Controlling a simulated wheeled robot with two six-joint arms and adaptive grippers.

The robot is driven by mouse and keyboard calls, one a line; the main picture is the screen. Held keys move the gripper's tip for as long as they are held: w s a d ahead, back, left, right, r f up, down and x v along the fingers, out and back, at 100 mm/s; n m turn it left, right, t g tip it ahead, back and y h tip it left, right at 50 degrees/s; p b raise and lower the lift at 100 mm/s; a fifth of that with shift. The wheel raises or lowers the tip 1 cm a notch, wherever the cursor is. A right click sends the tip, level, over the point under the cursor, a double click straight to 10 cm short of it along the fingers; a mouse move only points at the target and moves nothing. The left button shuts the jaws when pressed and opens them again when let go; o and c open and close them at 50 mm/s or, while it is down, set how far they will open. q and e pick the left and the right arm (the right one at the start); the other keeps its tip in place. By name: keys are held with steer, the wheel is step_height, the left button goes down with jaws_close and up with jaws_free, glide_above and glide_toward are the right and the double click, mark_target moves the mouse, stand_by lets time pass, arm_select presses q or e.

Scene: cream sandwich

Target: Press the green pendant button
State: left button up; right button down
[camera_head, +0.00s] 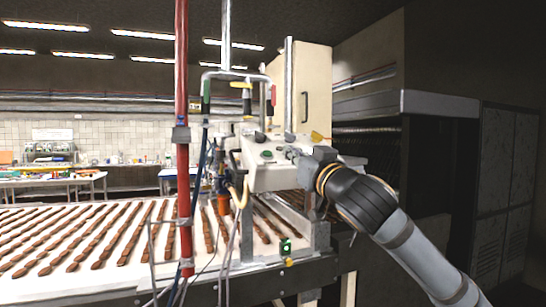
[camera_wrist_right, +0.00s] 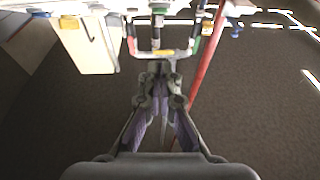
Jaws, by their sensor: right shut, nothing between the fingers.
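A pale control box (camera_head: 275,178) stands over the conveyor in the head view. A small round green button (camera_head: 267,154) shows on its face. A small bright green item (camera_head: 286,246) is mounted low on the machine's front frame; I cannot tell whether it is a button too. My right gripper (camera_head: 292,153) is at the box, just right of the round green button; whether it touches the box is unclear. In the wrist view my right gripper (camera_wrist_right: 160,72) has its fingers together and empty. My left gripper is not in view.
A conveyor (camera_head: 75,240) with rows of brown bars runs left. A red vertical pole (camera_head: 182,130), hanging cables and pipes with coloured handles (camera_head: 240,85) crowd the box's left side. A cream cabinet (camera_head: 310,88) stands behind.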

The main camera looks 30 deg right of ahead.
steer(key=shift+s+r, duration=0.1)
steer(key=shift+r, duration=0.25)
step_height(320, 180, up, 3)
steer(key=p, duration=1)
glide_above(272, 165)
steer(key=s, duration=0.3)
steer(key=w+f, duration=0.2)
steer(key=f, duration=0.1)
steer(key=shift+w+a, duration=0.1)
steer(key=shift+w, duration=0.1)
steer(key=shift+w+f+p, duration=0.15)
steer(key=shift+f+p, duration=0.2)
steer(key=shift+f, duration=0.15)
